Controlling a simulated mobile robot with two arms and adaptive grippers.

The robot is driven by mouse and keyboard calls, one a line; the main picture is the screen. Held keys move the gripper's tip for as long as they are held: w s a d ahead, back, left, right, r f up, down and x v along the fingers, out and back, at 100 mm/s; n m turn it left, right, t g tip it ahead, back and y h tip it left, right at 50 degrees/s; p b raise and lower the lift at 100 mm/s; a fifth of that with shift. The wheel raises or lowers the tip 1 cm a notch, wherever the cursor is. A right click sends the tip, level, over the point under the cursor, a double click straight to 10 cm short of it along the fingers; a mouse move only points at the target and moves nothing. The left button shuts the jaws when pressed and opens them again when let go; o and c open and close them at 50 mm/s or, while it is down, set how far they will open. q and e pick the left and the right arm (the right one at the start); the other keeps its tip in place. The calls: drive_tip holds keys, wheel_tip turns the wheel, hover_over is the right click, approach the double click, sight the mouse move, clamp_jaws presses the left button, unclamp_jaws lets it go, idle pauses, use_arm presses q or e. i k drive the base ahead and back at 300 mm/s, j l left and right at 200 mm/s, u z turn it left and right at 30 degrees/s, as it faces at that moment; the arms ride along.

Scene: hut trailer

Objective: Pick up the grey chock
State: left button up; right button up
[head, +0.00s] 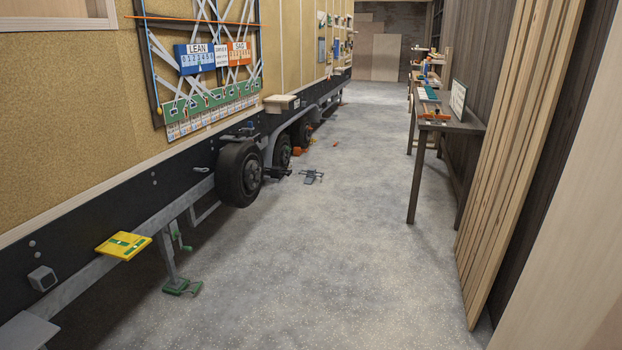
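A small grey object (311,177) lies on the floor a little right of the trailer's wheels. It is too small to tell whether it is the grey chock. A small orange object (297,151) lies farther back by the rear wheel. Neither of my grippers shows in the head view.
The trailer (90,130) runs along the left, with a near wheel (239,174), a support leg with a green foot (182,287) and a yellow step (123,245). A workbench (446,126) and leaning planks (530,130) line the right. The grey floor between is mostly clear.

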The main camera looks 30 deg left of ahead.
sight(311, 176)
drive_tip(key=i+j+u, duration=0.1)
drive_tip(key=i+u, duration=0.15)
drive_tip(key=i, duration=0.15)
drive_tip(key=i+u, duration=0.3)
drive_tip(key=i, duration=1.05)
drive_tip(key=i+u, duration=0.1)
drive_tip(key=i, duration=1.95)
drive_tip(key=i+l+u, duration=0.1)
drive_tip(key=i, duration=0.95)
drive_tip(key=i+j+u, duration=0.2)
drive_tip(key=i+u, duration=0.15)
drive_tip(key=i, duration=0.75)
drive_tip(key=i+l+u, duration=0.1)
drive_tip(key=i+u, duration=0.3)
drive_tip(key=i, duration=0.7)
